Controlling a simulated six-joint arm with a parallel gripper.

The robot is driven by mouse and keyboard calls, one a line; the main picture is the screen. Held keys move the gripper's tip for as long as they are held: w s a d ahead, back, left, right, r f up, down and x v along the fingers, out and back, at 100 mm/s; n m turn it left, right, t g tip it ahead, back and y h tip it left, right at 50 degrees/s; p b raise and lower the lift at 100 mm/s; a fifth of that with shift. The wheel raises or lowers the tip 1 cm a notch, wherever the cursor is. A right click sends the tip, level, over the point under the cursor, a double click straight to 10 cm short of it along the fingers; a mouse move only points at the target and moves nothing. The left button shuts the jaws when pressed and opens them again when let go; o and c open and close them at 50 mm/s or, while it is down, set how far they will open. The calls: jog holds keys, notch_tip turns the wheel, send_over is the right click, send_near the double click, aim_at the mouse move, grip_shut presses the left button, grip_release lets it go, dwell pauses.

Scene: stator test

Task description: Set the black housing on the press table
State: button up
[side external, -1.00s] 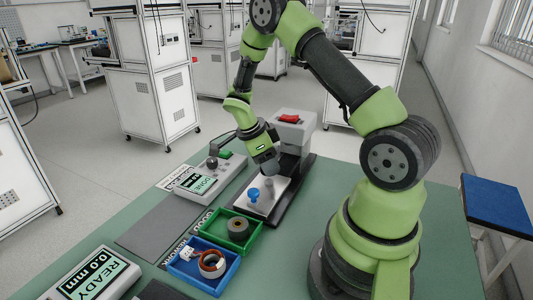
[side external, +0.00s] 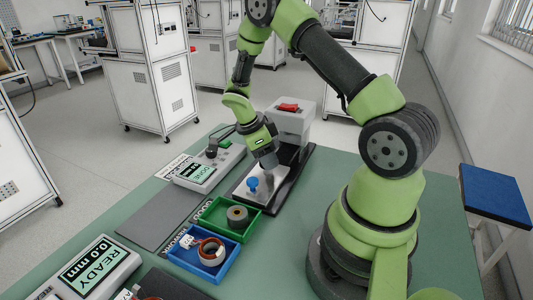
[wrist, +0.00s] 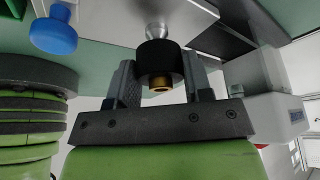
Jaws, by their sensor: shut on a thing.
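My gripper (wrist: 162,82) is shut on the black housing (wrist: 150,54), a short dark cylinder with a brass-coloured piece showing at its near end. A silver post (wrist: 158,30) on the white press table (wrist: 120,8) lies just beyond the housing, in line with it. I cannot tell whether the two touch. In the side view my gripper (side external: 269,163) points down over the press table (side external: 246,205), behind the blue knob (side external: 252,184). The housing is not clear there. The blue knob (wrist: 53,34) is left of my gripper in the wrist view.
The grey press head (side external: 292,122) with a red top part stands close behind my gripper. A green tray (side external: 214,229) with a dark ring and a blue tray (side external: 186,266) with a copper-wound ring lie in front. A tester (side external: 207,170) stands left. A grey mat (side external: 150,222) is bare.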

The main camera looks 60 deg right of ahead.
jog(key=shift+f, duration=0.85)
jog(key=shift+f, duration=0.35)
jog(key=o, duration=1)
jog(key=v, duration=1)
